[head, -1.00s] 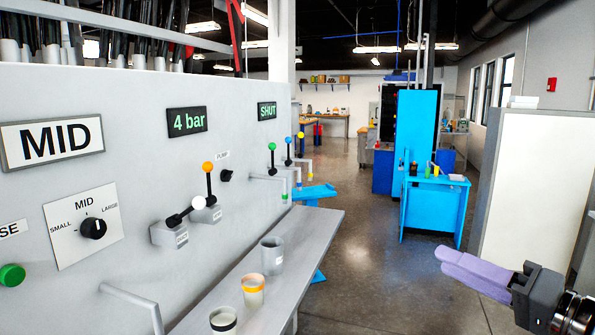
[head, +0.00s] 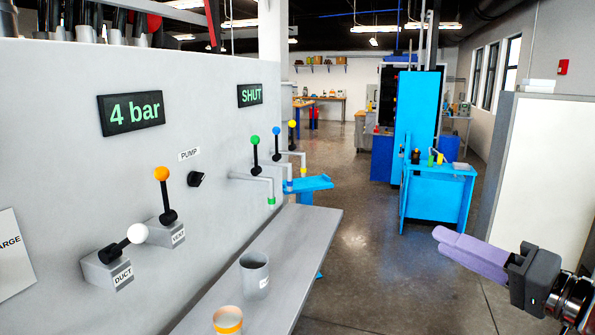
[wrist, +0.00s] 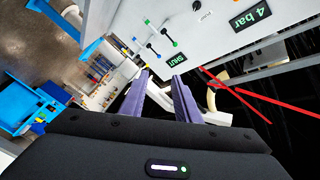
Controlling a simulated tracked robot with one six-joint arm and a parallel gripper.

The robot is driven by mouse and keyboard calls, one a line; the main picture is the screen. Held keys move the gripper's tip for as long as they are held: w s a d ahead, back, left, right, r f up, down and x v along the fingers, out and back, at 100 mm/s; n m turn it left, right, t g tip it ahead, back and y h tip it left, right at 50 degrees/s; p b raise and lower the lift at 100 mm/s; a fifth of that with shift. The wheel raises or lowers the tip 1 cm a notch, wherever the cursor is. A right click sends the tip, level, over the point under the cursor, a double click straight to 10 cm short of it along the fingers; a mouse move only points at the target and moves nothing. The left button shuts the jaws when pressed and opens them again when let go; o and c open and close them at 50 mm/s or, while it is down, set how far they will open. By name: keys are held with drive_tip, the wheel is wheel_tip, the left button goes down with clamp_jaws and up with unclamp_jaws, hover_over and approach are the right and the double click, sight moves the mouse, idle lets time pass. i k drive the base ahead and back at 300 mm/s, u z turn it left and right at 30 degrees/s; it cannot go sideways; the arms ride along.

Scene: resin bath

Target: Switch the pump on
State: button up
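The pump switch (head: 195,179) is a small black knob on the grey panel, just below a white PUMP label (head: 189,154). It also shows in the wrist view as a small dark knob (wrist: 197,5) near the top edge. Its exact setting is too small to tell. My gripper (head: 436,240) has purple fingers and is at the right of the head view, well away from the panel. In the wrist view its fingers (wrist: 160,75) stand apart with nothing between them.
An orange-knobbed VENT lever (head: 162,190) and a white-knobbed DUCT lever (head: 130,238) are left of the switch. Displays read 4 bar (head: 131,113) and SHUT (head: 250,95). A grey shelf (head: 290,245) holds cups below. Floor between shelf and blue bench (head: 437,190) is clear.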

sight(195, 178)
drive_tip(key=u, duration=0.25)
drive_tip(key=i, duration=0.65)
drive_tip(key=u, duration=0.75)
drive_tip(key=i, duration=0.45)
drive_tip(key=u, duration=0.35)
